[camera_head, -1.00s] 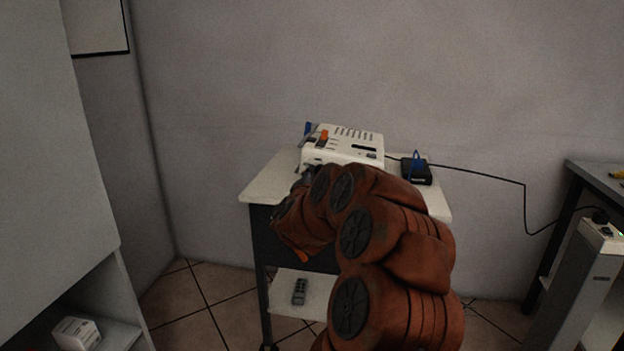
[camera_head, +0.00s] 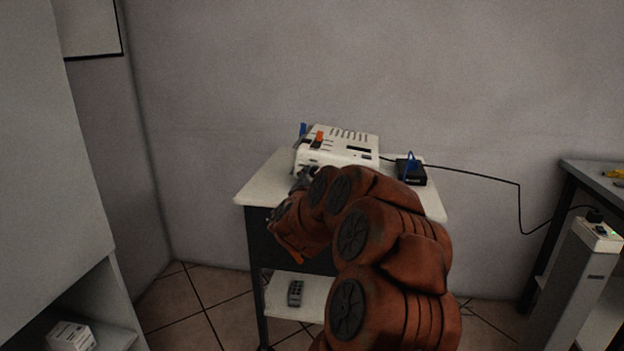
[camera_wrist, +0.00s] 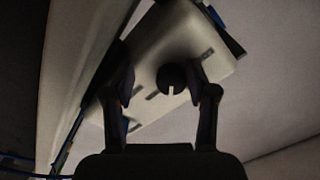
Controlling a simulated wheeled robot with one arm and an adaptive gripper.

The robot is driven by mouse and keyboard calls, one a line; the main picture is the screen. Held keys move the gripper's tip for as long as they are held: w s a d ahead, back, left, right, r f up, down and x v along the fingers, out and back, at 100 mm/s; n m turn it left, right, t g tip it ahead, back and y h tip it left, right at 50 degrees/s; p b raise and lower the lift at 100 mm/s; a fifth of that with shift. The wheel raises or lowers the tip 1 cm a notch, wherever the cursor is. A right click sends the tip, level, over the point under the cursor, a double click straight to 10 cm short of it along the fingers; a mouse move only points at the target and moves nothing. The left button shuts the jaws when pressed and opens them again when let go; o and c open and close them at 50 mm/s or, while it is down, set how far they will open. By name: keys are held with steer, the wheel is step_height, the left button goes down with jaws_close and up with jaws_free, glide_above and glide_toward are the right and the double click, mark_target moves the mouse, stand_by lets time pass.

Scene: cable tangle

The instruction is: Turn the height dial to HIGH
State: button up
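The white machine (camera_head: 345,158) stands on top of a small cart, with an orange part and slots on its upper side. Its front face (camera_wrist: 220,72) fills the middle of the wrist view and carries a round dark dial (camera_wrist: 172,74) with a pale pointer mark aimed down in the picture. My gripper (camera_wrist: 166,88) is open, with one finger on each side of the dial in the picture and gaps between. I cannot tell how far in front of the dial the fingertips are. In the head view my gripper (camera_head: 303,180) is at the machine's front left, and my arm hides the dial.
The cart top (camera_head: 262,188) has a black box (camera_head: 411,176) with a blue loop. A black cable (camera_head: 475,171) runs along the wall to a grey pillar (camera_head: 577,285). A remote (camera_head: 295,293) lies on the lower shelf. A cabinet is at left.

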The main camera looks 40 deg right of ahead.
steer(key=shift+o, duration=0.2)
steer(key=shift+a+r, duration=0.15)
steer(key=shift+s+a+r, duration=0.1)
steer(key=shift+s+a, duration=0.1)
steer(key=shift+a, duration=0.15)
steer(key=v, duration=1.1)
